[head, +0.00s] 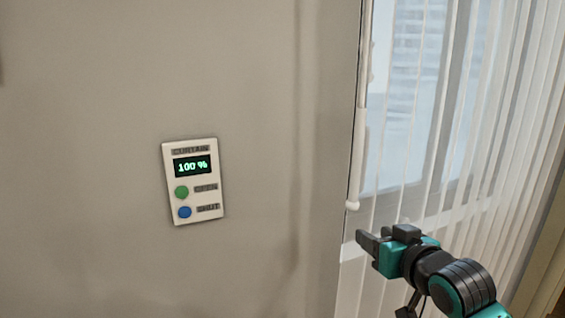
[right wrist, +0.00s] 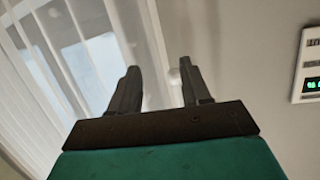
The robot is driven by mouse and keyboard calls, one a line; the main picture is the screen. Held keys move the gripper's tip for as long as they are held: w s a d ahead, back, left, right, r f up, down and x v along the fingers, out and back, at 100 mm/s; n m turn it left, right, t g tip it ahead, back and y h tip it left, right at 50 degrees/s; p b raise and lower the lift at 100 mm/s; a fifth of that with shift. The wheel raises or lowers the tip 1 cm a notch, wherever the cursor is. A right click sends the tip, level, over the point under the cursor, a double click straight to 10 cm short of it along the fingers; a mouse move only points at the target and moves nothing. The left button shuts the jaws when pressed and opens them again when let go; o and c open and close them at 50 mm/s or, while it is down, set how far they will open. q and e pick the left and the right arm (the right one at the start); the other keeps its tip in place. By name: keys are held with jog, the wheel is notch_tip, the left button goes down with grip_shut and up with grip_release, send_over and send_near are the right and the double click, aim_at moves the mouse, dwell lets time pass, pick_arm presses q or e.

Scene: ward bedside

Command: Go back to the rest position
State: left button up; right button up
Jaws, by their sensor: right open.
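My right gripper (head: 372,243) is at the lower right of the head view, in front of the curtain and to the right of the wall panel. In the right wrist view its two dark fingers (right wrist: 155,88) stand apart with nothing between them. The curtain panel (head: 211,182) is a white plate on the wall. Its display reads 100 %, above a green OPEN button (head: 181,192) and a blue SHUT button (head: 184,212). The panel's edge also shows at the right of the right wrist view (right wrist: 308,70). My left gripper is not in view.
A window (head: 408,95) with sheer white curtain strips (head: 480,140) fills the right side. A pale rod (head: 357,170) hangs at the window's left edge, close above the gripper. The beige wall (head: 90,120) to the left is bare around the panel.

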jog(key=s+f+g, duration=0.1)
jog(key=s+f, duration=0.4)
jog(key=f, duration=0.5)
jog(key=s+f+g, duration=0.1)
jog(key=s+f, duration=0.5)
jog(key=f, duration=0.3)
jog(key=s+f+g+h, duration=0.1)
jog(key=s+f, duration=0.9)
jog(key=s, duration=0.3)
jog(key=shift+s+f+n+g+h, duration=0.2)
jog(key=shift+f+n+g+h, duration=0.1)
jog(key=shift+f+g, duration=0.1)
jog(key=shift+c, duration=0.4)
